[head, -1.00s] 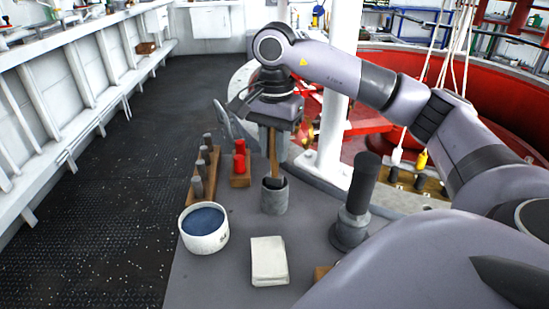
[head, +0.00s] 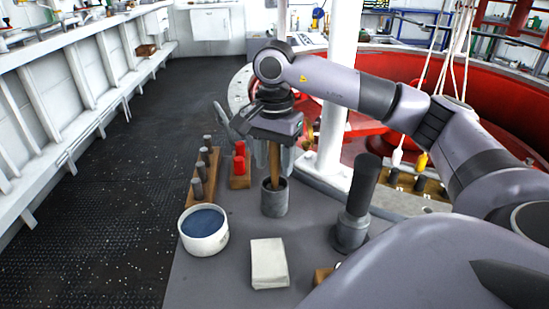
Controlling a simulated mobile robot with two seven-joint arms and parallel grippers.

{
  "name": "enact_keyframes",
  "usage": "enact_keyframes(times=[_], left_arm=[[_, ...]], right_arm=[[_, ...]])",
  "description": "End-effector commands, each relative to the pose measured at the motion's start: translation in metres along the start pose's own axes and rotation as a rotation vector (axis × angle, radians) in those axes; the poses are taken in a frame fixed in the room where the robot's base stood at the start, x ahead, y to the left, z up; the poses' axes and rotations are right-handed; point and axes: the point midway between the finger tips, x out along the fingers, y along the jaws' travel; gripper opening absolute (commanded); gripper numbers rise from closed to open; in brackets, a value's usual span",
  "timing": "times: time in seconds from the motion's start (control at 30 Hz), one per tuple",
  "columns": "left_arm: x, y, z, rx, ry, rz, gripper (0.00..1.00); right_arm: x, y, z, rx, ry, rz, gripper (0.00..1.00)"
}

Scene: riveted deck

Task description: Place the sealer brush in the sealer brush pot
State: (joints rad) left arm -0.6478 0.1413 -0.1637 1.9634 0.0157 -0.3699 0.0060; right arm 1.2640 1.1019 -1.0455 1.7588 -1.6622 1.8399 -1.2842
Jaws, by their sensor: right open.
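The sealer brush (head: 275,165) stands nearly upright with its lower end inside the grey cylindrical pot (head: 274,204), its wooden handle rising above the rim. The bristle end is hidden by the pot wall. My right gripper (head: 274,163) is directly above the pot, pointing down. Its fingers are open, on either side of the handle's upper part, and the handle's top is hidden under the gripper body. My left gripper is out of view.
A white tub of blue material (head: 203,245) and a folded pale cloth (head: 269,272) are in front. Red pieces (head: 239,158) and a rack of grey cylinders (head: 198,188) stand left. A dark-handled tool (head: 356,205) stands upright at right.

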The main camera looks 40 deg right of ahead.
Motion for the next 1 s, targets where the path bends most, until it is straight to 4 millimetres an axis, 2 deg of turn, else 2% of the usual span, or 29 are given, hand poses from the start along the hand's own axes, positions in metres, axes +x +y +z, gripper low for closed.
enact_keyframes(times=[0.17, 0.4, 0.5, 0.73, 1.0], left_arm=[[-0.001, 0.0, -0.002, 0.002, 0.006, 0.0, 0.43], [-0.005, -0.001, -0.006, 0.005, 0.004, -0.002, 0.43], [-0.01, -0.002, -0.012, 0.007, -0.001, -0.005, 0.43], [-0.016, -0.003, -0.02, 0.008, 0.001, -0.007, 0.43], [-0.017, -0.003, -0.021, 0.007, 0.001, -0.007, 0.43]], right_arm=[[-0.023, -0.001, 0.0, -0.001, 0.0, -0.005, 0.5], [-0.082, -0.001, 0.0, -0.001, 0.001, -0.006, 0.5], [-0.098, 0.0, 0.0, 0.0, 0.002, -0.003, 0.5], [-0.119, 0.0, 0.0, 0.001, 0.001, -0.002, 0.5], [-0.122, 0.0, 0.0, 0.0, -0.001, 0.001, 0.5]])
